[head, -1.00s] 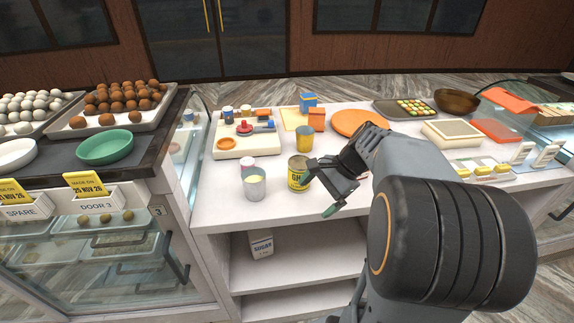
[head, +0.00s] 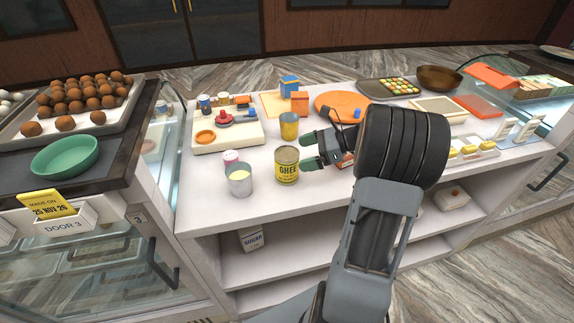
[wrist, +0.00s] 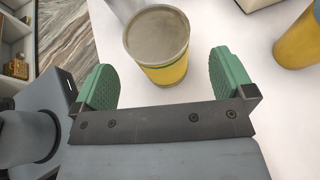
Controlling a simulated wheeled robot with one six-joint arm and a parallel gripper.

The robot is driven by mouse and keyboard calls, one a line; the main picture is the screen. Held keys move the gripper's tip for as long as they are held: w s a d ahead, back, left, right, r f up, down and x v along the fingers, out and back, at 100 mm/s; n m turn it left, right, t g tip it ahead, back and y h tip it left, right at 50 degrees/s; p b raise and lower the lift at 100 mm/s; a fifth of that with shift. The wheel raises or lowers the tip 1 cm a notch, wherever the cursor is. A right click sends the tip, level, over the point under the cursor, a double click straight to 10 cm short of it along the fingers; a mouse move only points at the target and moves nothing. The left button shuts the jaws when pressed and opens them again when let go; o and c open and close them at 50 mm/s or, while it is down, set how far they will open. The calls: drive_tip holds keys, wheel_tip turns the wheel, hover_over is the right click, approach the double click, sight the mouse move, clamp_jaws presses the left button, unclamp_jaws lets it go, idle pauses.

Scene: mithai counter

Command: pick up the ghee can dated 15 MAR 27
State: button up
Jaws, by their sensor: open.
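A yellow ghee can (head: 286,167) with a black "GHEE" label and grey lid stands upright near the front edge of the white counter. Its date is too small to read in the head view. In the wrist view the can (wrist: 159,45) shows its lid and upper side, ahead of and between the green fingertips. My gripper (head: 314,149) is open and empty, just to the right of the can. In the wrist view my gripper (wrist: 164,85) has both fingers spread, with the can slightly beyond or at their tips; contact cannot be told.
A metal tin (head: 239,182) with pale contents and a pink-lidded jar (head: 231,158) stand left of the can. A cream board (head: 225,137) with small items and an orange plate (head: 343,105) lie farther back. A sugar box (head: 251,240) is on the shelf below.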

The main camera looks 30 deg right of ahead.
sight(288, 156)
drive_tip(key=shift+p+x, duration=0.4)
drive_tip(key=shift+x, duration=2.35)
drive_tip(key=shift+s+r, duration=0.1)
drive_tip(key=c, duration=1.2)
drive_tip(key=shift+r, duration=0.1)
drive_tip(key=shift+c, duration=0.3)
